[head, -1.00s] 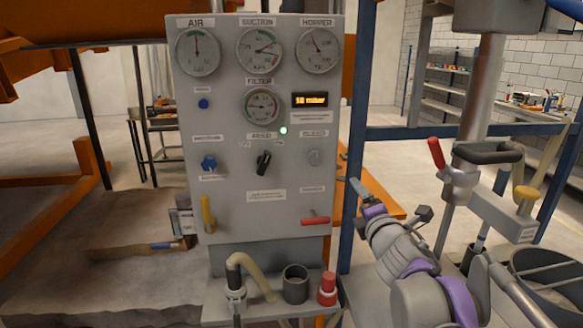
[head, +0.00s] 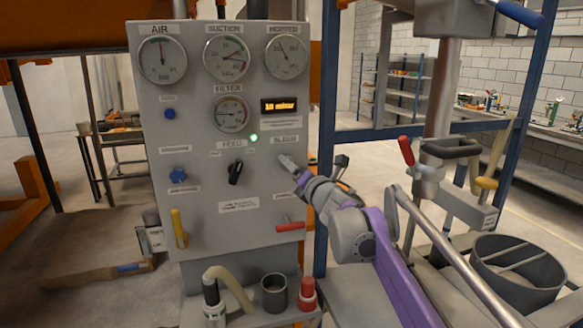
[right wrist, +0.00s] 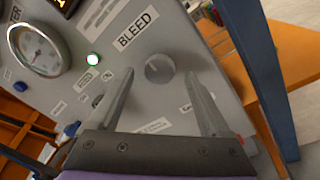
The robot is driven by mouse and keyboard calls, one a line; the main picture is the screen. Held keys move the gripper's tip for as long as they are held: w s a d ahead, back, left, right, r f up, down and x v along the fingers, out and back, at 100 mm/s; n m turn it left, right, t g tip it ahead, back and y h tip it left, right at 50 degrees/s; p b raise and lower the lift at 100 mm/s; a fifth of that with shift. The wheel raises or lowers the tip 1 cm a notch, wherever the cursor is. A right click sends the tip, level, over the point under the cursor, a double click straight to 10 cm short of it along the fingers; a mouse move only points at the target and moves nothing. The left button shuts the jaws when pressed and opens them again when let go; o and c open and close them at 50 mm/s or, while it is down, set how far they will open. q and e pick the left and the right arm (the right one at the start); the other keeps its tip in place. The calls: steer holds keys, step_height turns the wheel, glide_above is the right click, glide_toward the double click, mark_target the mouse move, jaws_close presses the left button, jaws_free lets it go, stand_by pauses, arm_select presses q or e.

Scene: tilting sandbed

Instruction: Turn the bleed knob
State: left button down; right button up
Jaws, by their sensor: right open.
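The grey bleed knob (right wrist: 159,68) is on the panel below the BLEED label in the right wrist view. I cannot tell how far the tips are from the panel. My left gripper is not in view.
The grey control panel (head: 265,185) carries gauges, a black feed knob (head: 235,173), a blue knob (head: 177,175), a red lever (head: 290,227) and a yellow lever (head: 179,228). A blue post (head: 328,110) stands right of the panel. A shelf below holds a cup (head: 274,293).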

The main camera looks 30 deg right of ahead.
steer(key=shift+w, duration=0.9)
steer(key=shift+c, duration=0.3)
jaws_close()
